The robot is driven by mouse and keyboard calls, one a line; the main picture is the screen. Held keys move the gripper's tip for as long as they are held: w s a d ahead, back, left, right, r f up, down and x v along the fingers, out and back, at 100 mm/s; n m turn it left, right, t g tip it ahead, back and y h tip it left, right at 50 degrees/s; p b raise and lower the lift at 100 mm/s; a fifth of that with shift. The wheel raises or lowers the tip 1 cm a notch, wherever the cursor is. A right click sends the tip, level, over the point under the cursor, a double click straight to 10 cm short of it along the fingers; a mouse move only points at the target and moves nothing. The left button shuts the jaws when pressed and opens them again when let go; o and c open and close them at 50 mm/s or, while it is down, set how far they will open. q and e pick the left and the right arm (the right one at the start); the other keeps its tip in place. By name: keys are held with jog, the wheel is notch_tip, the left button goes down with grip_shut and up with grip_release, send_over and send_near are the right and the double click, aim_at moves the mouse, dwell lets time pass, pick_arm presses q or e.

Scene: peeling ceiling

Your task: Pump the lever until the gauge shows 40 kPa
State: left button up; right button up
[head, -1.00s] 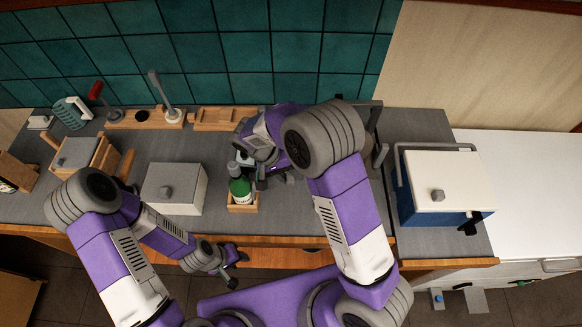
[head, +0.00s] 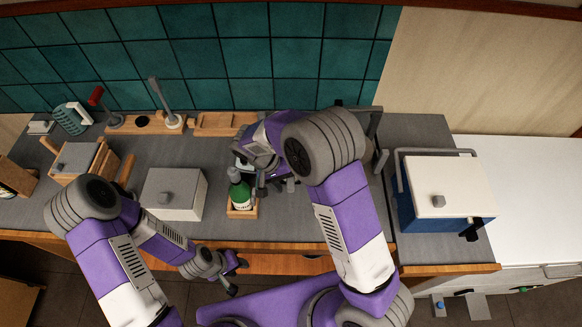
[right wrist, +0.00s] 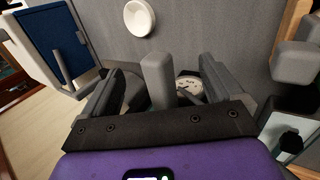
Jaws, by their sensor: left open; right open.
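In the right wrist view a grey upright post (right wrist: 157,76), apparently the lever's handle, stands between the fingers of my right gripper (right wrist: 158,88). The fingers are open, with a gap on each side of the post. A white round dial (right wrist: 188,86), apparently the gauge, shows behind the post and is partly covered by the right-hand finger; I cannot read its value. In the head view my right gripper (head: 274,178) is over the counter, and my arm hides most of the lever and gauge. My left gripper (head: 234,275) is open and empty, low before the counter's front edge.
A green bottle (head: 240,192) stands in a small wooden holder just left of my right gripper. A blue cooler with a white lid (head: 440,190) stands at the right. A white round object (right wrist: 140,17) lies ahead in the wrist view.

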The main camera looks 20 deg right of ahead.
jog(key=shift+r, duration=0.1)
jog(key=p+v, duration=0.5)
jog(key=v, duration=0.2)
jog(key=shift+a+r, duration=0.25)
jog(key=shift+r, duration=0.05)
dwell(0.5)
